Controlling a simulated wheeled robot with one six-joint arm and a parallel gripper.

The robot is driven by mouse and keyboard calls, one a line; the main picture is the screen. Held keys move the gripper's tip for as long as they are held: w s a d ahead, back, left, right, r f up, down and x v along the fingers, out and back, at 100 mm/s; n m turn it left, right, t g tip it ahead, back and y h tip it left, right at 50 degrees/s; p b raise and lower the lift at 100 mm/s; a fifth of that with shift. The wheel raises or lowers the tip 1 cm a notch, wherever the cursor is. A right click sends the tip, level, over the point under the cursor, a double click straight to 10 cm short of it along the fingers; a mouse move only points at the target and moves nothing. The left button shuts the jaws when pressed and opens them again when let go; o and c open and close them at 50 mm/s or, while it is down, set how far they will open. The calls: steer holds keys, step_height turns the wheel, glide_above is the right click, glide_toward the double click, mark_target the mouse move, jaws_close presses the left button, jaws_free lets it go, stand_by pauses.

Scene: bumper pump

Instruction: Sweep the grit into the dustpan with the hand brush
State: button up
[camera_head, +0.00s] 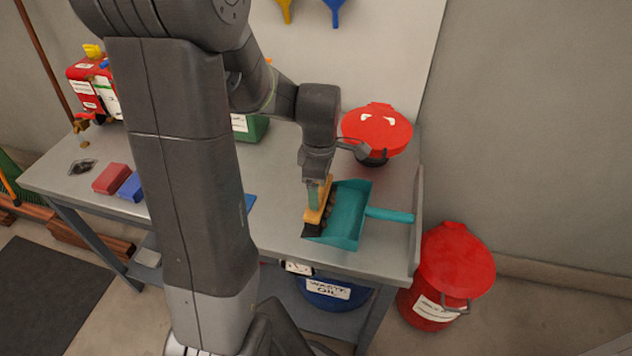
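My gripper (317,180) points down over the right part of the grey bench. It appears shut on the hand brush (322,207), which has a yellow-orange body and dark bristles. The brush is at the left, open side of the teal dustpan (347,222); I cannot tell whether they touch. The dustpan lies on the bench with its handle pointing right. I cannot make out the grit clearly; dark specks between brush and pan could be grit or bristles.
The bench (283,235) has a raised right edge (417,225). A red-lidded container (377,130) stands behind the dustpan. Red (111,179) and blue (131,187) blocks and a dark round patch (83,166) are at left. A red bin (447,275) stands on the floor. My arm hides the bench's middle.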

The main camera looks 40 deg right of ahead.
steer(key=shift+s+d, duration=0.1)
stand_by(0.3)
steer(key=shift+s+d, duration=1.4)
steer(key=shift+s, duration=0.25)
step_height(320, 180, up, 6)
steer(key=p, duration=0.5)
